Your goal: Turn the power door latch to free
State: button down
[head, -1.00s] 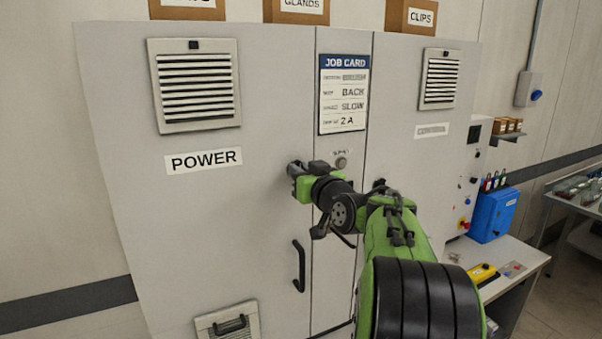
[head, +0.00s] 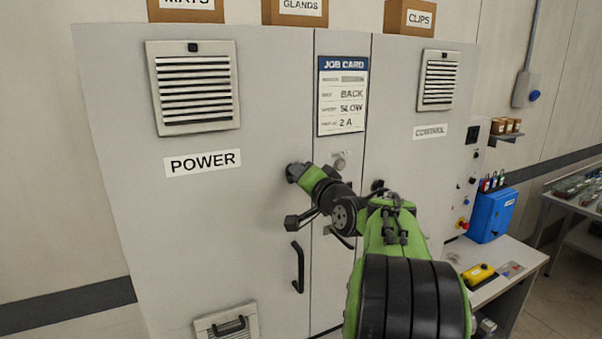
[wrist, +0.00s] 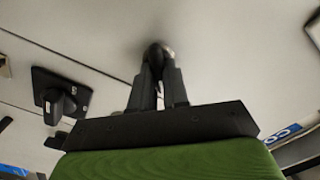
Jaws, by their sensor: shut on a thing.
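The power door (head: 220,235) is the large grey left door of the cabinet, with a POWER label (head: 203,163). My gripper (head: 296,172) reaches its right edge, above the black door handle (head: 298,267). In the wrist view my gripper (wrist: 160,55) has its fingers drawn close together on the dark power door latch (wrist: 157,46) at the grey door face. The fingertips hide most of the latch, so its exact angle does not show. My wrist is rolled over, with its black side part hanging to the lower left in the head view.
A job card (head: 343,95) and a round lock (head: 340,160) are on the middle panel. A dark latch (head: 378,184) is on the control door (head: 415,165), right behind my arm. A vent (head: 195,88) is high on the power door. A bench with a yellow box (head: 479,272) stands at right.

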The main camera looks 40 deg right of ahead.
jog(key=shift+f+m+p, duration=0.1)
jog(key=shift+m+p, duration=1.2)
jog(key=shift+m, duration=2.6)
jog(key=shift+f, duration=0.1)
jog(key=c, duration=1.1)
grip_release()
jog(key=b+v, duration=0.3)
jog(key=v, duration=1.3)
jog(key=shift+w, duration=0.1)
